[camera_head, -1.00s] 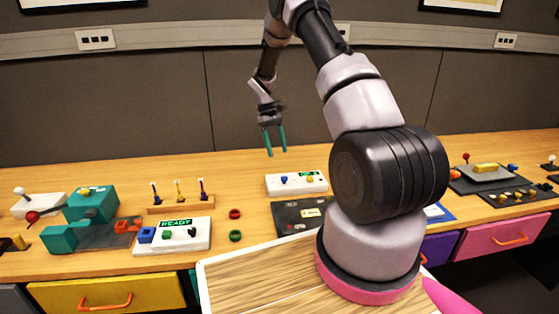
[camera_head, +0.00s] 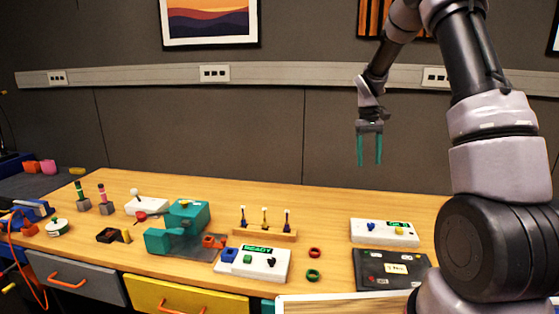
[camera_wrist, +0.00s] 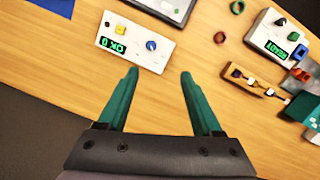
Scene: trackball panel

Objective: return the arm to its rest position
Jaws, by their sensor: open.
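My gripper (camera_head: 369,150) hangs fingers-down in the air above the back of the wooden table, in front of the grey wall panel. Its two teal fingers are apart with nothing between them. My arm rises at the right of the head view and bends over toward the table. A white panel with a green display, a blue knob and a yellow button (camera_head: 384,232) lies on the table below the gripper; it shows in the wrist view (camera_wrist: 130,58) too, its display reading OK 0.
A white box with a READY display (camera_head: 258,264), a wooden rack of small upright pieces (camera_head: 262,234), a teal device (camera_head: 186,218) and a dark panel (camera_head: 392,270) stand on the table (camera_head: 330,205). Red and green rings (camera_head: 314,264) lie between them. The air around the gripper is clear.

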